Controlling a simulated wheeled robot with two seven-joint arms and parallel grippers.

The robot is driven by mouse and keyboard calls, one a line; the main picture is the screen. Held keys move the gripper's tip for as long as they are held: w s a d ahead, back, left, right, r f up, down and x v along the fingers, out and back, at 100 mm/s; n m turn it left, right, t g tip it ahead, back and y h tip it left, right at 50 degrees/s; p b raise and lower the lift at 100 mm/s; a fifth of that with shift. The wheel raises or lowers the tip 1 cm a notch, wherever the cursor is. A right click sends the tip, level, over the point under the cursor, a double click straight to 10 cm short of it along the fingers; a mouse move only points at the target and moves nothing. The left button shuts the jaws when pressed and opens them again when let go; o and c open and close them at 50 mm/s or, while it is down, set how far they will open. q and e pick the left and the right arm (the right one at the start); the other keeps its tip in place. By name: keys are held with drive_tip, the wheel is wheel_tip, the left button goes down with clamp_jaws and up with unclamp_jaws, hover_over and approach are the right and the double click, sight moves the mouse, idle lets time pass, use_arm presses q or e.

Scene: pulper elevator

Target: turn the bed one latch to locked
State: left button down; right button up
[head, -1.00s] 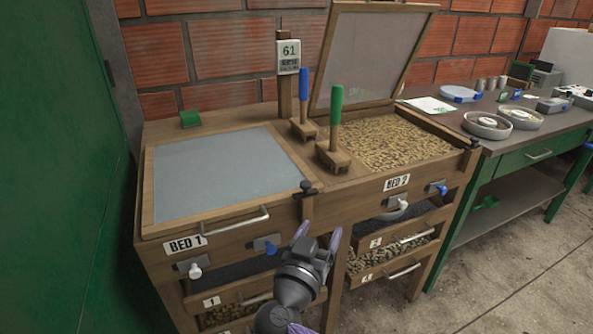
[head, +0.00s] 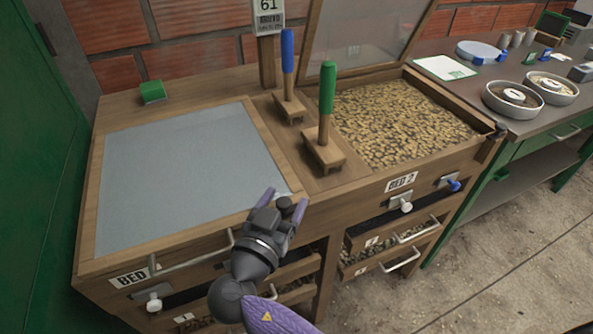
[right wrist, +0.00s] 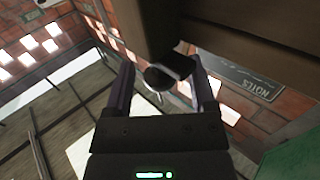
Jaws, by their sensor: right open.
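The bed one latch is a dark knob at the front right corner of the bed one lid (head: 180,170). In the head view the knob (head: 285,204) shows partly, between the fingers of my right gripper (head: 284,200), with the rest hidden. In the right wrist view the dark round latch knob (right wrist: 168,76) sits between the two fingers of the open right gripper (right wrist: 163,88), beside a wooden edge (right wrist: 250,35). I cannot tell whether the fingers touch it. The bed one lid lies closed. My left gripper is not in view.
Two wooden tools with a blue handle (head: 287,52) and a green handle (head: 327,90) stand right of the lid. Bed two (head: 400,125) is open and full of beans. A lid handle (head: 195,252) is at the front. A green block (head: 152,92) lies behind.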

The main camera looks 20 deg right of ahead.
drive_tip(key=shift+w+d, duration=0.2)
drive_tip(key=shift+a, duration=0.1)
drive_tip(key=shift+c, duration=0.6)
clamp_jaws()
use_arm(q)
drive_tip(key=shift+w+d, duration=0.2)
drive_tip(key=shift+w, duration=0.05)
